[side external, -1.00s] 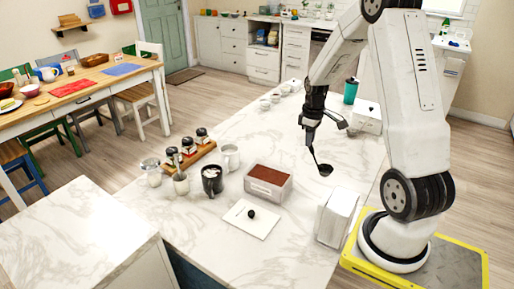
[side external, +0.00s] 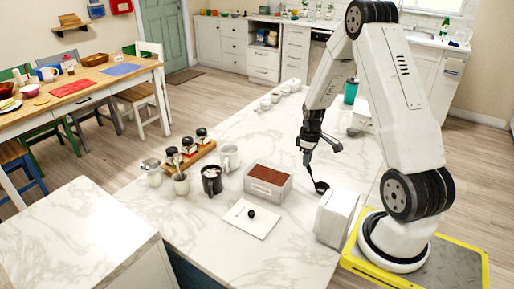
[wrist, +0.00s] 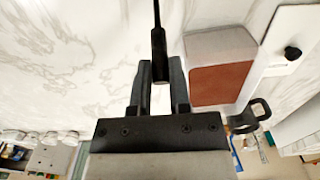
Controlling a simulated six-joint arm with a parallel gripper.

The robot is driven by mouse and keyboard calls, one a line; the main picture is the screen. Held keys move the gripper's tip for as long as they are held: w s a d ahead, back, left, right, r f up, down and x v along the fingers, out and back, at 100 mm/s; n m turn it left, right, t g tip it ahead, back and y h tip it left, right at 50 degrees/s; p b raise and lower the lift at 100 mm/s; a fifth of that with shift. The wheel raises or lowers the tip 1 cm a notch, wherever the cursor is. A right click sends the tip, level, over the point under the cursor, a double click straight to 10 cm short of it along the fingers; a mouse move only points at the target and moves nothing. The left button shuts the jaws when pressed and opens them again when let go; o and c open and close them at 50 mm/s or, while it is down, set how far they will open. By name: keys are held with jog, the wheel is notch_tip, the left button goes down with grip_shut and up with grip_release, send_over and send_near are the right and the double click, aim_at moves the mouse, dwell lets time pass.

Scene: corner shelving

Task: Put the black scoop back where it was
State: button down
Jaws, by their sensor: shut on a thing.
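The black scoop (side external: 321,187) hangs from my gripper (side external: 308,150), its handle slanting down to a round bowl. The bowl is right of the clear box of brown powder (side external: 268,191), apart from it and low over the counter; whether it touches the counter I cannot tell. In the wrist view the scoop's handle (wrist: 158,55) is between the fingers of my gripper (wrist: 161,78), which is shut on it; the bowl is out of that view. The box also shows there (wrist: 222,44), right of the fingers. Its white lid with a black knob (side external: 247,227) lies in front of the box.
A white block-like holder (side external: 336,218) stands close to the scoop, in front and to the right. A dark mug (side external: 212,181), a white mug (side external: 230,157) and a wooden rack of jars (side external: 198,154) stand left of the box.

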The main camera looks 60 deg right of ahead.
jog(key=shift+f, duration=0.25)
jog(key=c, duration=0.6)
grip_release()
jog(key=shift+r, duration=0.15)
jog(key=shift+r, duration=5.95)
